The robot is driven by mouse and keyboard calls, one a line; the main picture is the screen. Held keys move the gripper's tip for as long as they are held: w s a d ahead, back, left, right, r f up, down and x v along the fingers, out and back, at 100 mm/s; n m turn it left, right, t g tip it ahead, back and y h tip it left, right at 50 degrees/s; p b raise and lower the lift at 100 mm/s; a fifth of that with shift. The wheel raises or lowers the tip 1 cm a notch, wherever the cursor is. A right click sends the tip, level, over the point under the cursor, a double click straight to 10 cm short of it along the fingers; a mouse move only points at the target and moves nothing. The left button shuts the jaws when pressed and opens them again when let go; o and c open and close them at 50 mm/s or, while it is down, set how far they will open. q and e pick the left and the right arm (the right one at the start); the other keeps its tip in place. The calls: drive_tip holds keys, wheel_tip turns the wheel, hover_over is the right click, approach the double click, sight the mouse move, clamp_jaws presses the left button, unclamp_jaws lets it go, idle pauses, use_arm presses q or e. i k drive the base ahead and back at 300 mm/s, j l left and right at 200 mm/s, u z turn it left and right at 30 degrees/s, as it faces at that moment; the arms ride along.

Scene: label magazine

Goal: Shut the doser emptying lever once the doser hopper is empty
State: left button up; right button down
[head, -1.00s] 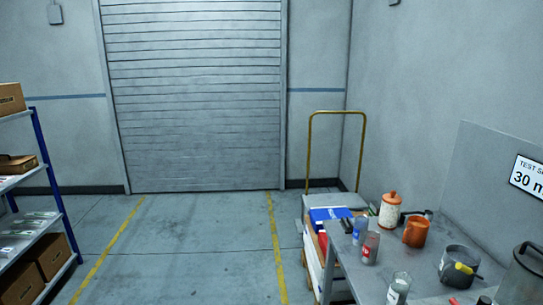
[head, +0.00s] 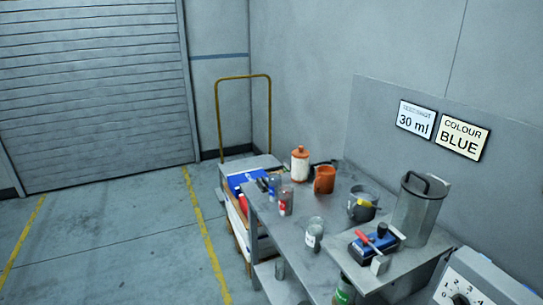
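A blue unit with a red lever and a black knob (head: 376,246) sits on a grey stand at the right of the bench. Behind it stands a tall grey metal cylinder with a black handle on top (head: 416,212); its inside is hidden. A light grey box with a numbered dial (head: 470,290) is cut off by the lower right edge. I cannot tell which of these is the doser, and no hopper contents or emptying lever can be made out for certain. Neither of my grippers is in view.
The grey bench (head: 300,244) carries an orange mug (head: 325,180), a white jar with an orange lid (head: 300,166), a dark pot (head: 363,205) and small jars. Signs on the back panel read "30 ml" (head: 416,120) and "COLOUR BLUE" (head: 462,138). Floor left of the loaded trolley (head: 245,178) is clear.

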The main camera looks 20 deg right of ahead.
sight(361, 202)
drive_tip(key=i+z, duration=0.1)
drive_tip(key=z, duration=1.2)
drive_tip(key=i+j+z, duration=0.25)
drive_tip(key=z, duration=0.2)
drive_tip(key=i+j+z, duration=0.15)
drive_tip(key=j+z, duration=0.3)
drive_tip(key=i+j+z, duration=0.1)
drive_tip(key=j+z, duration=0.35)
